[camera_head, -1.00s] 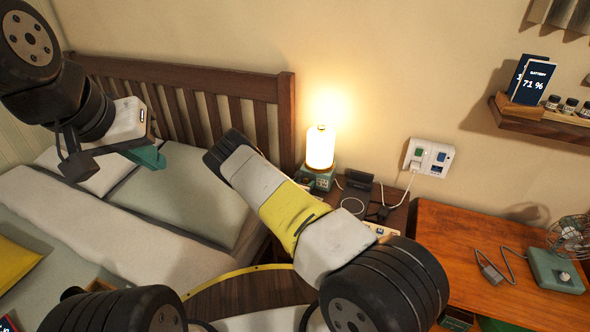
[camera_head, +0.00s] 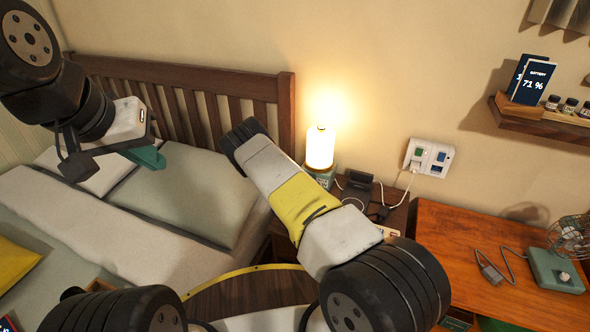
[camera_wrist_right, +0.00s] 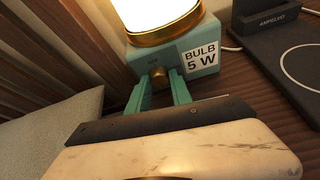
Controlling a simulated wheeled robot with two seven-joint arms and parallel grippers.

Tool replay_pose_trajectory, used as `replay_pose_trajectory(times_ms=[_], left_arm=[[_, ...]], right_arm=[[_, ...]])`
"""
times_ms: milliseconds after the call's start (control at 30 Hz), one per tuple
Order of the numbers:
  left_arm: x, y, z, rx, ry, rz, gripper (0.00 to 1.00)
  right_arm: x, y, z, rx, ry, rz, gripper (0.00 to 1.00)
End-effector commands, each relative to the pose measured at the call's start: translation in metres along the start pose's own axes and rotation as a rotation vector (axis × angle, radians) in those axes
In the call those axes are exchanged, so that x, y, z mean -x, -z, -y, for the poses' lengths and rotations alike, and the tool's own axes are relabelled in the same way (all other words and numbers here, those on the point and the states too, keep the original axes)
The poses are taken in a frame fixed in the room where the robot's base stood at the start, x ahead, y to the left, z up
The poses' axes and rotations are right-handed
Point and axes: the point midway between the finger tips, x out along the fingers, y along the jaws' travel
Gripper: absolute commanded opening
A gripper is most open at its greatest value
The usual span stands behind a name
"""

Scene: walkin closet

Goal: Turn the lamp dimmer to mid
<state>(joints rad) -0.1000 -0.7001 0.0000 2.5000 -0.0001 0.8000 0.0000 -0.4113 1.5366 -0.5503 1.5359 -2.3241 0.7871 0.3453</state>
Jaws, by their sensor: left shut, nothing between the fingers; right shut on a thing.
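The lit lamp (camera_head: 320,148) stands on the nightstand by the headboard. Its teal base (camera_head: 322,174) is partly covered by my right arm in the head view. In the right wrist view, the base carries a label "BULB 5 W" (camera_wrist_right: 201,56) and a small brass dimmer knob (camera_wrist_right: 158,75). My right gripper (camera_wrist_right: 160,88) has its two teal fingers at either side of the knob, shut on it. The knob's exact setting cannot be read. In the head view the right fingers are hidden. My left gripper (camera_head: 150,158) is shut and empty above the bed.
A black charging stand (camera_wrist_right: 285,45) is on the nightstand (camera_head: 394,216), right of the lamp. A wall outlet (camera_head: 428,157) with a plugged cord is behind. The headboard (camera_head: 285,120) is close on the left. An orange desk (camera_head: 450,235) with a fan (camera_head: 555,265) is at right.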

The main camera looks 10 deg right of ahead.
Motion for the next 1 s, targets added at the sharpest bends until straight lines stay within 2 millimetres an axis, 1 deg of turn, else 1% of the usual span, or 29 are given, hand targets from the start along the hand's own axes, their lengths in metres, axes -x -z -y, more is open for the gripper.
replay_pose_trajectory(times_ms=[67, 100, 167, 200, 467, 567, 667, 900, 1000], left_arm=[[0.0, 0.0, 0.0, 0.0, 0.0, 0.0, 0.0], [0.0, 0.0, 0.0, 0.0, 0.0, 0.0, 0.0], [0.0, 0.0, 0.0, 0.0, 0.0, 0.0, 0.0], [0.0, 0.0, 0.0, 0.0, 0.0, 0.0, 0.0], [0.0, 0.0, 0.0, 0.0, 0.0, 0.0, 0.0], [0.0, 0.0, 0.0, 0.0, 0.0, 0.0, 0.0], [0.0, 0.0, 0.0, 0.0, 0.0, 0.0, 0.0], [0.0, 0.0, 0.0, 0.0, 0.0, 0.0, 0.0], [0.0, 0.0, 0.0, 0.0, 0.0, 0.0, 0.0]], right_arm=[[0.0, -0.001, 0.0, 0.001, 0.0, 0.001, 0.0], [0.0, -0.001, 0.0, 0.001, 0.0, 0.001, 0.28], [0.0, -0.001, 0.0, 0.001, 0.0, 0.002, 0.4], [0.0, -0.001, 0.0, 0.001, 0.0, 0.001, 0.47], [0.0, 0.0, 0.0, 0.002, 0.0, 0.001, 0.47], [0.004, 0.0, -0.001, 0.001, -0.001, 0.001, 0.47], [0.015, 0.0, -0.001, 0.001, 0.0, 0.0, 0.47], [0.057, 0.0, -0.001, 0.002, -0.001, 0.0, 0.47], [0.069, 0.0, -0.001, 0.001, 0.0, 0.0, 0.47]])
